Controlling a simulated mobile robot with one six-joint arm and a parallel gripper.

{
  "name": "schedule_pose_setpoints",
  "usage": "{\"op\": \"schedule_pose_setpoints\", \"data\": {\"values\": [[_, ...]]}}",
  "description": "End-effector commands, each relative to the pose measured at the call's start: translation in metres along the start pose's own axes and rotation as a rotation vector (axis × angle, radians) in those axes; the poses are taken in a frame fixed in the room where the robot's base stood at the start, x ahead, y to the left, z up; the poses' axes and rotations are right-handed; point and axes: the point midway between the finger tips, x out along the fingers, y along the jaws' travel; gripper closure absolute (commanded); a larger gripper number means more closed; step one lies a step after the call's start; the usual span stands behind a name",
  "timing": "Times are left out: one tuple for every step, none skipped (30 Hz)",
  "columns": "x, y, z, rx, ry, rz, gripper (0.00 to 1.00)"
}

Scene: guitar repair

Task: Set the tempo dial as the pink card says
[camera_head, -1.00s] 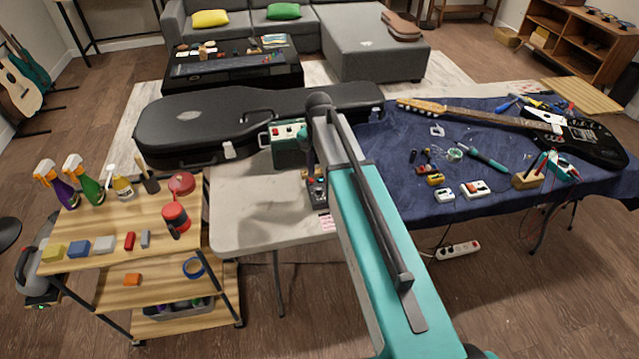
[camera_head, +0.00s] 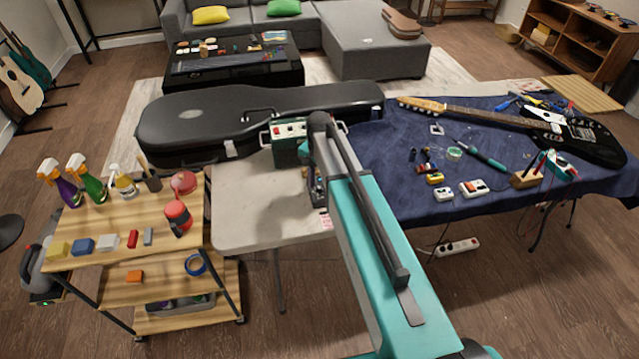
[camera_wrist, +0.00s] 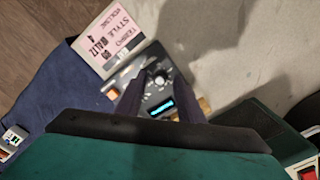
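The small grey control box (camera_wrist: 150,88) lies on the light tabletop in the wrist view. It has a pale round knob (camera_wrist: 161,79), a lit blue display (camera_wrist: 160,109) and orange side pieces. The display's digits are too small to read. Contact cannot be told. In the head view the arm partly hides the box (camera_head: 320,192); the card (camera_head: 325,221) shows at the table's front edge.
A green amplifier-like box (camera_head: 290,150) stands just behind the control box. A black guitar case (camera_head: 190,125) lies behind it. The blue cloth (camera_head: 400,190) with tools and a guitar is on the right. The light table (camera_head: 255,215) is clear to the left.

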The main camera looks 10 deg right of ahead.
Motion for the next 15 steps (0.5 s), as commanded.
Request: {"op": "schedule_pose_setpoints", "data": {"values": [[0.0, 0.0001, -0.0001, 0.0, 0.0, 0.0, 0.65], [0.0, 0.0001, -0.0001, 0.0, 0.0, 0.0, 0.69], [0.0, 0.0002, -0.0002, 0.0, 0.0, 0.0, 0.76], [-0.0001, 0.0002, -0.0002, 0.0, 0.0, 0.0, 0.81], [-0.0001, 0.0003, -0.0002, 0.0, 0.0, 0.0, 0.86], [-0.0001, 0.0003, -0.0003, 0.001, 0.0, 0.0, 0.92], [-0.0001, 0.0003, -0.0003, 0.001, 0.0, 0.0, 0.98], [-0.0001, 0.0004, -0.0003, 0.001, 0.0, 0.0, 1.0], [-0.0002, 0.0005, -0.0005, 0.001, 0.0, 0.0, 1.0], [-0.0001, 0.0009, -0.0008, 0.002, 0.0, 0.0, 1.0], [-0.0002, 0.001, -0.0009, 0.001, 0.0, 0.0, 1.0], [-0.0001, 0.001, -0.001, 0.001, 0.0, 0.0, 1.0], [-0.0001, 0.0011, -0.001, -0.001, 0.0, 0.0, 1.0], [-0.0001, 0.0011, -0.0011, -0.003, 0.0, 0.0, 1.0], [0.0, 0.0011, -0.0011, -0.006, 0.0, 0.0, 1.0]]}}
